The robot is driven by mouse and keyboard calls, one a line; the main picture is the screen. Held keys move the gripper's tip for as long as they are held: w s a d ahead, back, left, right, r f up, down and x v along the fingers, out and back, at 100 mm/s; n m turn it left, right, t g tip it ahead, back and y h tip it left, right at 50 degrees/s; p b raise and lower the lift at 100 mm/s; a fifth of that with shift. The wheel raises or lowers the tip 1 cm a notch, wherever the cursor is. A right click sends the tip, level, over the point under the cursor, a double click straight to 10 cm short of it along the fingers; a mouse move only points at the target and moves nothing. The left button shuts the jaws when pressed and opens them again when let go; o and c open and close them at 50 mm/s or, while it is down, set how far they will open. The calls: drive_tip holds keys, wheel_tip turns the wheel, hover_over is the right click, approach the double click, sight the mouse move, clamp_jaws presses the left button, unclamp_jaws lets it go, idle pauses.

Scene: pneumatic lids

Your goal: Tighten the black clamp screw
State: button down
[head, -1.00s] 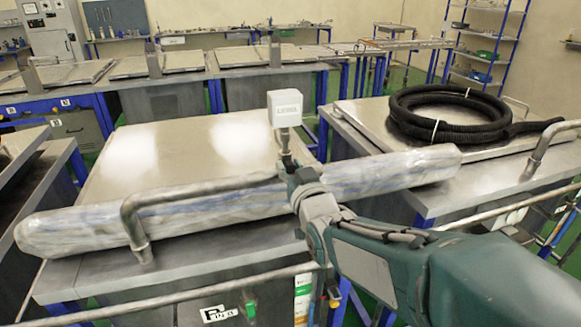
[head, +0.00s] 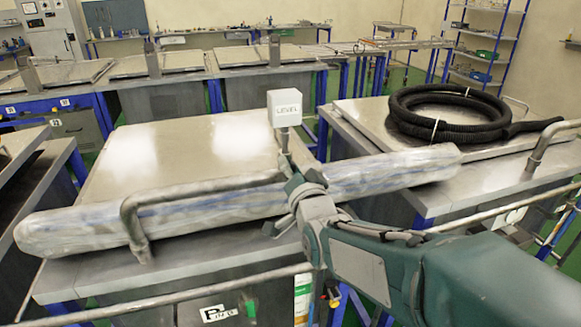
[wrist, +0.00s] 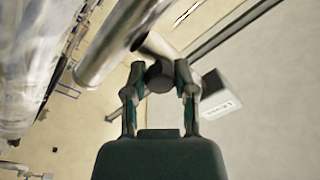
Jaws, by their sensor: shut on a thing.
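The black clamp screw (wrist: 160,76) shows in the wrist view as a dark round knob between my two fingertips. My gripper (wrist: 159,70) is shut on it, with a finger on each side. The screw sits beside a metal tube (wrist: 115,45) of the handle. In the head view my gripper (head: 290,185) is at the right end of the bent metal handle (head: 205,187), below the white box marked LEVEL (head: 284,108). My gripper and wrist hide the screw there.
A long plastic-wrapped roll (head: 90,222) lies across the front of the lid, behind my gripper. A coiled black hose (head: 400,120) lies on the bench at the right. A metal rail (head: 200,292) runs along the front. More benches stand behind.

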drive_tip(key=shift+f, duration=0.3)
drive_tip(key=shift+c, duration=2)
unclamp_jaws()
drive_tip(key=shift+r, duration=0.15)
drive_tip(key=v, duration=0.7)
drive_tip(key=shift+s, duration=0.25)
